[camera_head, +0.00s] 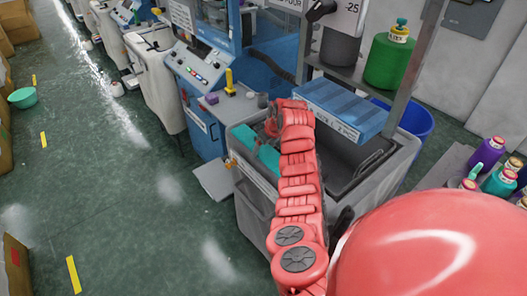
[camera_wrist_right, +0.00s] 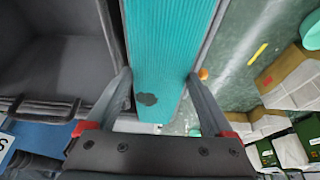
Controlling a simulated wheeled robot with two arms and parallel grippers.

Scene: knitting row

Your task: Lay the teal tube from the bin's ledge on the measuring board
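The teal tube (camera_head: 256,153) lies along the left ledge of the grey bin (camera_head: 252,200). In the right wrist view the ribbed teal tube (camera_wrist_right: 168,40) runs up between my fingers and has a dark patch near its lower end. My right gripper (camera_head: 268,126) is at the tube, partly hidden by its own arm. In the wrist view its two fingers (camera_wrist_right: 160,75) stand apart, one on each side of the tube; I cannot tell whether they touch it. My left gripper is not in view. I cannot identify the measuring board with certainty.
A blue slab (camera_head: 345,104) with a label lies across the bin's back. A machine with a button panel (camera_head: 205,75) stands behind left. A green spool (camera_head: 390,62) sits on a shelf, and coloured spools (camera_head: 487,152) stand at right. The floor at left is mostly free.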

